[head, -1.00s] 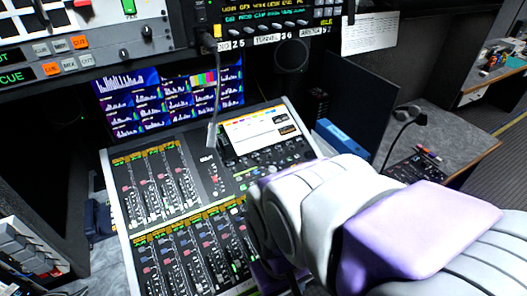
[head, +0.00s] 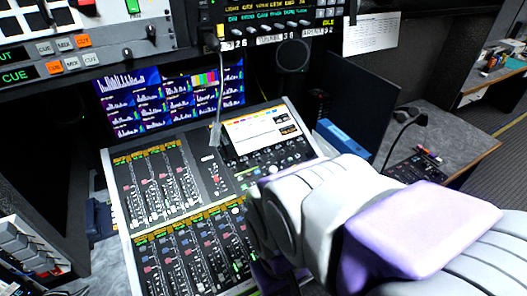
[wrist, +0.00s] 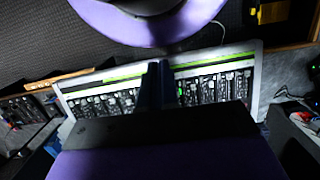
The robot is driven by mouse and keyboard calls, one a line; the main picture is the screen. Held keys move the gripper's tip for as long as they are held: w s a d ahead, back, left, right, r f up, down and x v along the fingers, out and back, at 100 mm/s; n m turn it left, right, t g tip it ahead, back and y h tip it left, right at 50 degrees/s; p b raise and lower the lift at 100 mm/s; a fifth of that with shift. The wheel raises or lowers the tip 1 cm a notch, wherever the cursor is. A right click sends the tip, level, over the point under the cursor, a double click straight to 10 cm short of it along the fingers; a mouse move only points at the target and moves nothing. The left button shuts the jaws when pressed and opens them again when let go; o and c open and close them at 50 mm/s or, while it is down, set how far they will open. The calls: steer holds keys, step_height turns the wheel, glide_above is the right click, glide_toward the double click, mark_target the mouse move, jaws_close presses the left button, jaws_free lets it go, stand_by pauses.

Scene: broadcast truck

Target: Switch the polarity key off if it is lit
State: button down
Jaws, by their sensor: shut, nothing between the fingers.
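The mixing console (head: 129,232) stands in front of me, with rows of faders and small keys and a bright screen at its upper right. I cannot tell which key is the polarity key; the labels are too small to read. In the wrist view the console (wrist: 256,75) lies beyond my gripper (wrist: 158,68), whose fingers are together with nothing between them. A small green-lit spot (wrist: 181,92) shows on the console just right of the fingers. In the head view my arm covers the console's lower right, and the fingertips are hidden. Contact with the console cannot be told.
A gooseneck lamp (head: 217,115) hangs over the console's middle. Behind are a bank of monitors (head: 170,100) and a rack panel with keys (head: 70,45). A blue box (head: 340,138) and a dark panel (head: 357,103) stand at the right, beside a grey desk (head: 465,143).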

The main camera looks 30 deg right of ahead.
steer(key=shift+d, duration=0.2)
steer(key=n+t+h+p, duration=0.2)
steer(key=n+t, duration=0.3)
steer(key=t, duration=0.2)
glide_toward(257, 172)
steer(key=s+a+r, duration=0.2)
steer(key=s+r, duration=0.5)
steer(key=s, duration=0.2)
steer(key=s+a+r, duration=0.3)
steer(key=s+r, duration=0.3)
steer(key=s, duration=0.3)
steer(key=w+d+f+n+t+y, duration=0.1)
steer(key=w+d+f+n+t, duration=0.1)
steer(key=w, duration=0.3)
steer(key=w+d+f+n+t+y+p, duration=0.1)
steer(key=w+d+f+n+t+y, duration=0.1)
steer(key=w, duration=0.4)
steer(key=w+d+f+n+t+y+p, duration=0.1)
steer(key=w+d+f+n+t, duration=0.2)
steer(key=w+f+t, duration=0.1)
steer(key=shift+w+f+y, duration=0.3)
steer(key=shift+w+f, duration=0.4)
steer(key=shift+f, duration=0.35)
steer(key=shift+d, duration=0.15)
steer(key=shift+w+f, duration=0.1)
steer(key=shift+f, duration=0.05)
